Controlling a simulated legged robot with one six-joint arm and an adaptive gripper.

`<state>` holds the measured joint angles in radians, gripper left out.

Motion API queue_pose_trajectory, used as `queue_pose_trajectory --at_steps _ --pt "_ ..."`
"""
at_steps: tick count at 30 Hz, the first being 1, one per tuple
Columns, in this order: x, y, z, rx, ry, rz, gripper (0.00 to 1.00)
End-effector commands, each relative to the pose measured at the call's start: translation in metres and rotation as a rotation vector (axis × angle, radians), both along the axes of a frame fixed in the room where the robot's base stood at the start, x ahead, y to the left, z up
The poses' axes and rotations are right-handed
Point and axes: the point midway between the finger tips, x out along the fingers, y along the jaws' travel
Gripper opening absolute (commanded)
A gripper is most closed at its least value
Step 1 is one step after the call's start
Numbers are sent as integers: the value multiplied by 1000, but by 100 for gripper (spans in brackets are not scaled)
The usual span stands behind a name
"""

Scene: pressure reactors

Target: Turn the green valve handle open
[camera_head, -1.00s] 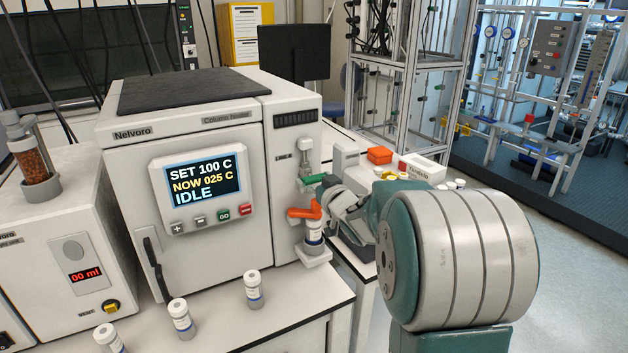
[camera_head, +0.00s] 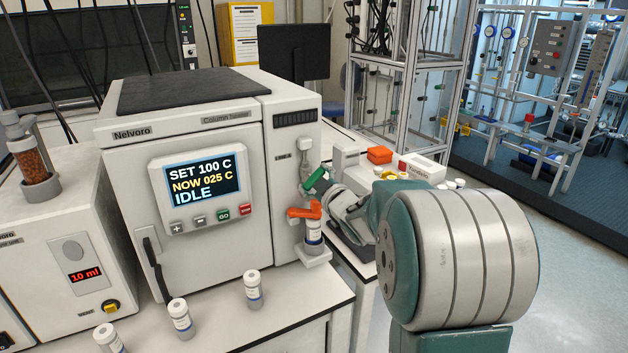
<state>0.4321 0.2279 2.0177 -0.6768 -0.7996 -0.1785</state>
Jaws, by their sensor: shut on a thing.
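The green valve handle (camera_head: 316,182) is on the right side of the column heater's front, on a short vertical fitting (camera_head: 305,158). It is tilted, its right end higher than its left. My gripper (camera_head: 328,190) is shut on the green handle from the right; the fingertips are small and partly hidden by my arm. An orange handle (camera_head: 304,212) sits just below, above a white-capped vial (camera_head: 313,232) on a small bracket (camera_head: 313,252).
The column heater (camera_head: 205,260) shows SET 100 C, NOW 025 C, IDLE. A pump unit (camera_head: 60,250) at left reads 10 ml. Capped vials (camera_head: 253,288) stand along the bench front. An orange box (camera_head: 379,155) and a white box (camera_head: 422,170) lie behind my arm.

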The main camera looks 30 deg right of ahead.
Motion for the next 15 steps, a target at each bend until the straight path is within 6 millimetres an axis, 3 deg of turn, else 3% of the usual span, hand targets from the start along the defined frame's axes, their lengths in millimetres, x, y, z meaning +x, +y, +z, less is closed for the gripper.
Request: queue_pose_trajectory --at_steps 15 --pt "0 1 -2 -485 -13 4 44"
